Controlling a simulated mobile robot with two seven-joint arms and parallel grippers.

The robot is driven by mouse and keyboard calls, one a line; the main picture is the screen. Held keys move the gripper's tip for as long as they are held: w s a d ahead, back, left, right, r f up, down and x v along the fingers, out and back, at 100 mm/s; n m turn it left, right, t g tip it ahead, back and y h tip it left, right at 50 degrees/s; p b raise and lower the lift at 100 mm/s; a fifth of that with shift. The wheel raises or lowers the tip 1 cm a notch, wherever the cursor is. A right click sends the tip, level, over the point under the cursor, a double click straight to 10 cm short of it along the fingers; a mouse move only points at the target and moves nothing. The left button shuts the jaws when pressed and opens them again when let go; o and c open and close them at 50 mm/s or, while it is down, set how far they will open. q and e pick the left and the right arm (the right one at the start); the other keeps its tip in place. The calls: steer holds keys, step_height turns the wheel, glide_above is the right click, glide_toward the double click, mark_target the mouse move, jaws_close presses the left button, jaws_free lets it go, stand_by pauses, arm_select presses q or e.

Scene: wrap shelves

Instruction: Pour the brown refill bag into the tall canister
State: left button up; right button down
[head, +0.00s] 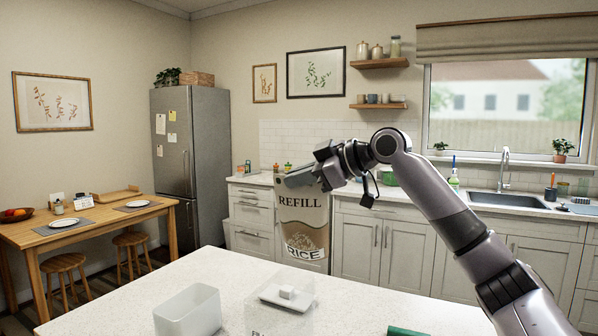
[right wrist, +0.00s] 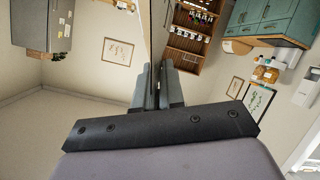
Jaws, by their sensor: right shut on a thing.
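The refill bag (head: 303,225) is beige and brown, marked REFILL and RICE. It hangs upright below my right gripper (head: 300,178), which is shut on its top edge. In the right wrist view the gripper's fingers (right wrist: 163,88) are close together, and the bag is hard to make out. A clear canister (head: 262,312) with lettering starting FIL stands on the near counter, below the bag in the picture. Its lower part is cut off by the frame. My left gripper is not in view.
An open translucent bin (head: 190,312) stands left of the canister on the pale counter (head: 110,318). A white square piece with a small block on top (head: 287,293) shows at the canister. A green object (head: 405,331) lies at the front edge. The counter's left end is clear.

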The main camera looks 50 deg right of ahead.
mark_target(295, 214)
steer(key=shift+s+a+f+n+h, duration=0.15)
steer(key=shift+a+f+n, duration=0.1)
steer(key=shift+f, duration=0.7)
steer(key=shift+a+f+n+h, duration=0.15)
steer(key=shift+a+f+n, duration=0.1)
steer(key=shift+f, duration=0.65)
steer(key=shift+a+f+n, duration=0.2)
steer(key=shift+f, duration=0.35)
steer(key=shift+a+f+n, duration=0.15)
steer(key=shift+f+n, duration=0.05)
steer(key=shift+f, duration=0.35)
steer(key=shift+s+a+f+t, duration=0.15)
steer(key=shift+f+t, duration=0.15)
steer(key=shift+f, duration=0.35)
steer(key=f, duration=0.1)
steer(key=a+f+n+h, duration=0.1)
steer(key=f+n, duration=0.1)
steer(key=shift+s+a+t, duration=0.3)
steer(key=shift+s+t, duration=0.1)
steer(key=shift+d+r, duration=0.1)
steer(key=shift+r, duration=0.1)
